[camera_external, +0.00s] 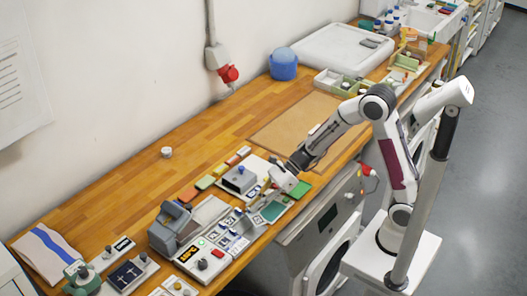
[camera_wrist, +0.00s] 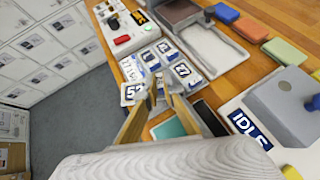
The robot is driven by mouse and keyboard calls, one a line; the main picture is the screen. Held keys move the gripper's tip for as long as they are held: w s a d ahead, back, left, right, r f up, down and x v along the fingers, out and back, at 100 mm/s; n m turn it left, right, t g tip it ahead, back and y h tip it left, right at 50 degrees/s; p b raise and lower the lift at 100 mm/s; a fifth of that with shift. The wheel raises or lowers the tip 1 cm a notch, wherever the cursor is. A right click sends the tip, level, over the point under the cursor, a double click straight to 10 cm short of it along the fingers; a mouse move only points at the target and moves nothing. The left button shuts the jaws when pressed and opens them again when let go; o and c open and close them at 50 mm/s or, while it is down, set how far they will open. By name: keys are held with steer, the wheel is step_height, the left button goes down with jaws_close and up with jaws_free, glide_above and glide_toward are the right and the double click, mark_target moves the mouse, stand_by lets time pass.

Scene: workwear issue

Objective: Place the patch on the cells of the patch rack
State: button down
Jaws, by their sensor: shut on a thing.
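My gripper (camera_wrist: 160,92) is shut on a small patch, which is mostly hidden between the fingertips in the wrist view. The fingertips are over the near edge of the patch rack (camera_wrist: 138,72), a pale holder with several white-and-blue numbered patches. One patch reads 27 (camera_wrist: 182,70), to the right of the fingertips. Another reads 52 (camera_wrist: 131,93), just left of the left finger; I cannot tell whether it touches it. In the external view my gripper (camera_external: 284,180) is low over the bench, to the right of the numbered patches (camera_external: 235,225).
The bench behind is mostly clear (camera_external: 150,185).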

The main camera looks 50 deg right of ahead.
mark_target(255, 213)
steer(key=shift+f, duration=2.4)
steer(key=shift+f, duration=0.4)
steer(key=c, duration=2.1)
jaws_free()
steer(key=shift+v, duration=6)
